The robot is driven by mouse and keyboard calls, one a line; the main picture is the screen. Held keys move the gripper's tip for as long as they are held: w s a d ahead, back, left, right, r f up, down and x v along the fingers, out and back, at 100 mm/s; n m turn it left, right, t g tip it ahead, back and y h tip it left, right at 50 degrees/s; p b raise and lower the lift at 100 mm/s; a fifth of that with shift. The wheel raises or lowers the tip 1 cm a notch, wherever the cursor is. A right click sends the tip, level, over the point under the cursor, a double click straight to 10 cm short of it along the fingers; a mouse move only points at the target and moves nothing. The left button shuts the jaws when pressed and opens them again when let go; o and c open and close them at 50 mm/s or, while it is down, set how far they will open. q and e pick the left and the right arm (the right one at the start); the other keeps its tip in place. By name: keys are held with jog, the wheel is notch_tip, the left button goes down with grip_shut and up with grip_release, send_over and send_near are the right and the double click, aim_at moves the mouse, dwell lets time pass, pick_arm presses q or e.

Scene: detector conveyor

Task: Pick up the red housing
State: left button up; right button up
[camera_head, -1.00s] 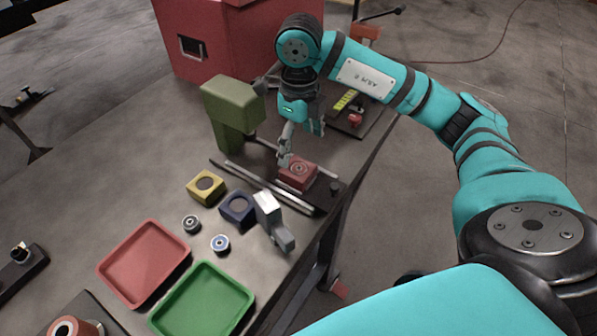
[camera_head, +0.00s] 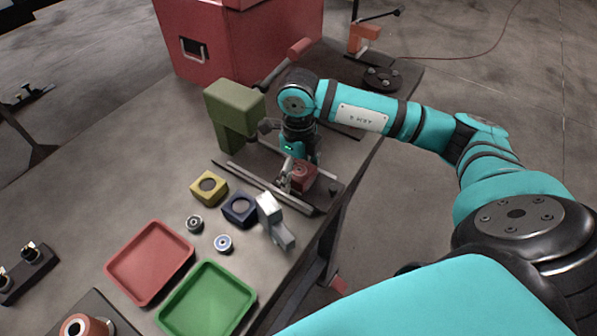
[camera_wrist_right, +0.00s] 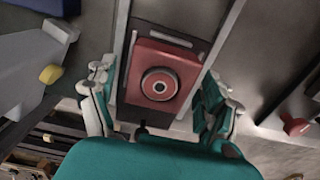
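The red housing (camera_head: 306,174) is a small red block with a round ringed part on top. It sits on the dark rail track beside the green machine. In the right wrist view the housing (camera_wrist_right: 160,78) lies between the two fingers of my right gripper (camera_wrist_right: 160,88). The fingers are spread, with small gaps seeming to remain on both sides. In the head view my right gripper (camera_head: 295,174) is down around the housing, with one finger in front and the other mostly hidden. My left gripper is not in view.
The green machine (camera_head: 233,110) stands close left of my right gripper. A grey block-like fixture (camera_head: 272,215) stands at the track's near side. Yellow (camera_head: 208,188) and blue (camera_head: 239,209) housings, a red tray (camera_head: 150,262) and a green tray (camera_head: 207,300) lie nearer on the table.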

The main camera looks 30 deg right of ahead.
jog(key=c, duration=1.3)
jog(key=shift+r, duration=0.1)
jog(key=shift+c, duration=0.4)
